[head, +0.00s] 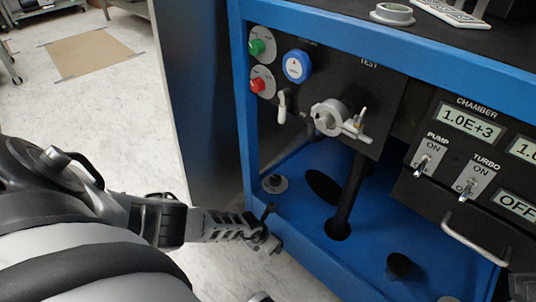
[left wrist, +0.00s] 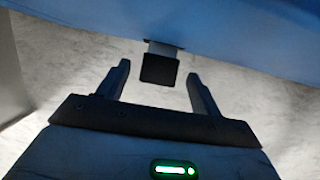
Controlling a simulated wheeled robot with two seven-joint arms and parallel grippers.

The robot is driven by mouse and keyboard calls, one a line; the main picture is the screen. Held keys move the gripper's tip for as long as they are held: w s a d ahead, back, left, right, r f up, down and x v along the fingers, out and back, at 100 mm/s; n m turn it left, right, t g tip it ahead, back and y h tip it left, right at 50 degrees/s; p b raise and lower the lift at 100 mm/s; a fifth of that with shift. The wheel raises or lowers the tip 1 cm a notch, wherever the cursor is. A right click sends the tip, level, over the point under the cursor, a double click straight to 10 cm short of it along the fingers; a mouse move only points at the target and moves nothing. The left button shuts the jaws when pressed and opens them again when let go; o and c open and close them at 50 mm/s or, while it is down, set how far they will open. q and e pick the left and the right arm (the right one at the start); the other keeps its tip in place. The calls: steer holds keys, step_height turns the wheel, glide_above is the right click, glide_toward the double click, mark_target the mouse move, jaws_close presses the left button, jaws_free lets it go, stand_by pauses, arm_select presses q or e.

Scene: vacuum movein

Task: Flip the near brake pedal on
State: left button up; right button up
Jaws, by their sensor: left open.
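The near brake pedal shows in the left wrist view as a small black square plate (left wrist: 159,70) on a short grey stem, sticking out from under the edge of the blue cabinet (left wrist: 240,38). My left gripper (left wrist: 160,80) is open, its two fingers on either side of the pedal with gaps on both sides. I cannot tell whether any finger touches it. In the head view my left gripper (head: 266,240) is low at the near left corner of the blue cabinet frame (head: 243,110), and I cannot clearly make out the pedal there. My right gripper is not in view.
Above my left gripper are a green button (head: 257,47), a red button (head: 258,85), a blue gauge (head: 297,66) and a grey valve (head: 330,117). A metal handle (head: 475,240) juts out at the right.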

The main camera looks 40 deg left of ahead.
arm_select(q)
steer(key=c, duration=1.4)
steer(key=shift+s+f+t, duration=0.3)
steer(key=shift+f+t, duration=0.15)
steer(key=shift+t, duration=0.05)
steer(key=shift+s+d+f+t, duration=0.3)
steer(key=shift+f+t, duration=0.2)
steer(key=shift+f, duration=0.05)
steer(key=shift+a+t, duration=0.1)
steer(key=shift+t, duration=0.2)
steer(key=shift+w, duration=0.1)
steer(key=o, duration=1.4)
steer(key=shift+a, duration=0.1)
steer(key=shift+a, duration=0.1)
